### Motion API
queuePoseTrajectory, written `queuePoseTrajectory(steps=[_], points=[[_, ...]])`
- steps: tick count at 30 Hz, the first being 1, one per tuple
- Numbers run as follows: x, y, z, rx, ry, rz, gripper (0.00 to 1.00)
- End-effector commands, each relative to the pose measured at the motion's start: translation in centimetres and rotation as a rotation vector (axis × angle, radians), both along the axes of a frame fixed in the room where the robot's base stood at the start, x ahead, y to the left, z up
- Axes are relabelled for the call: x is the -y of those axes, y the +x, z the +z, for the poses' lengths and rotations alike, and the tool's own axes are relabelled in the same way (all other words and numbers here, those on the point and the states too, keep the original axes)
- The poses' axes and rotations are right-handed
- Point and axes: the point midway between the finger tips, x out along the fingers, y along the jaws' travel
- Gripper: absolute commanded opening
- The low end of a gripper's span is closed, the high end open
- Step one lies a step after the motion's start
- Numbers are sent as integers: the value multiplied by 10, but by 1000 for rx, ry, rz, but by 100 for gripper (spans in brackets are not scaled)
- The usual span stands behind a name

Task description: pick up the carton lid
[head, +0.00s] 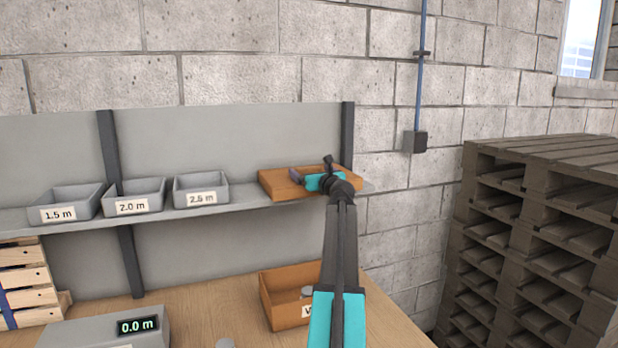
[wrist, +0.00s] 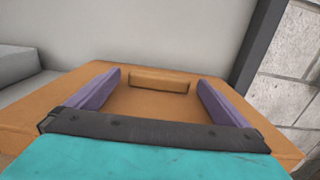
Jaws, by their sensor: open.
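The carton lid (head: 274,186) is a flat orange-brown panel lying on the right end of the grey shelf. In the wrist view the lid (wrist: 140,101) fills much of the picture, with a raised bar-shaped grip (wrist: 158,83) on its top. My gripper (head: 297,177) is at the lid, its arm reaching up from below. Its two purple fingers (wrist: 159,78) are apart, one on each side of the bar, with nothing held between them. I cannot tell whether the fingers touch the lid. Part of the lid is hidden behind my gripper.
Grey bins (head: 200,190) marked 1.5 m, 2.0 m and 2.5 m stand left on the shelf (head: 235,212). An open orange-brown box (head: 277,305) with grey pieces stands on the bench below. A dark post (head: 347,135) rises close behind the lid. Stacked pallets (head: 540,230) stand right.

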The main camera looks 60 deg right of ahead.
Motion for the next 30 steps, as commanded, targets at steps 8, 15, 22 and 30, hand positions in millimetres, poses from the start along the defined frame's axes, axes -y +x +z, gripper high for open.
queuePoseTrajectory(steps=[8,15,22,30], points=[[0,-1,0,0,0,-1,100],[0,-1,0,0,0,-1,76],[1,-1,0,0,0,-2,52],[1,-1,2,1,-1,-2,52]])
